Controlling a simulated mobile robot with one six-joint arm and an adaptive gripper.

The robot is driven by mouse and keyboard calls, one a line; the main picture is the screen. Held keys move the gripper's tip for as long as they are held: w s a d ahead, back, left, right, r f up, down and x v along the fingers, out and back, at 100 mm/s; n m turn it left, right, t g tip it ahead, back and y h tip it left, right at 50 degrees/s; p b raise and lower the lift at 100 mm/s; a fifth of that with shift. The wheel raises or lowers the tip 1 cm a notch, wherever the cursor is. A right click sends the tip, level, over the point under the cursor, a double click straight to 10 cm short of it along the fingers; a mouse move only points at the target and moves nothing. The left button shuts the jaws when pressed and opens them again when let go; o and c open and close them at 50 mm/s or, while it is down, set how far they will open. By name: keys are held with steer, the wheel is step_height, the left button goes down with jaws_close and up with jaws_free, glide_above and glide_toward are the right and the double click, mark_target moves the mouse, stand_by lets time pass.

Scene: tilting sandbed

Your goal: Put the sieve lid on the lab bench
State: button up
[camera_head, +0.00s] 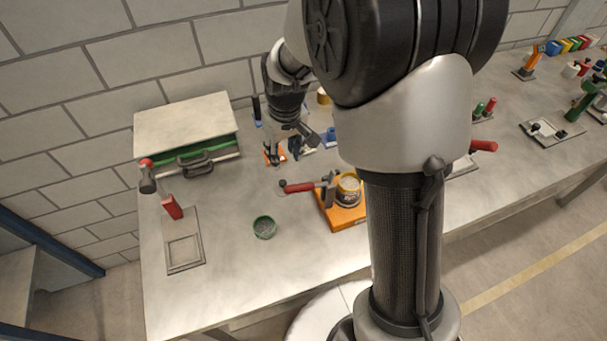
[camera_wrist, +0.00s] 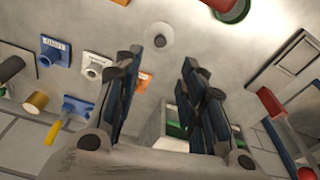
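I cannot clearly make out the disc in the head view. A round green container (camera_head: 265,227) with grey contents stands on the bench; part of it shows in the wrist view (camera_wrist: 230,8).
An orange base (camera_head: 345,219) with a yellow tin and red lever stands to the right. The bench around the green container is clear.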

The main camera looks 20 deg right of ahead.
steer(key=s+r+m+t, duration=0.1)
steer(key=s+r+t, duration=0.1)
steer(key=s+r, duration=1.05)
steer(key=s+r+m+t, duration=0.1)
steer(key=s+r, duration=0.2)
steer(key=s, duration=1)
steer(key=shift+w+a, duration=0.1)
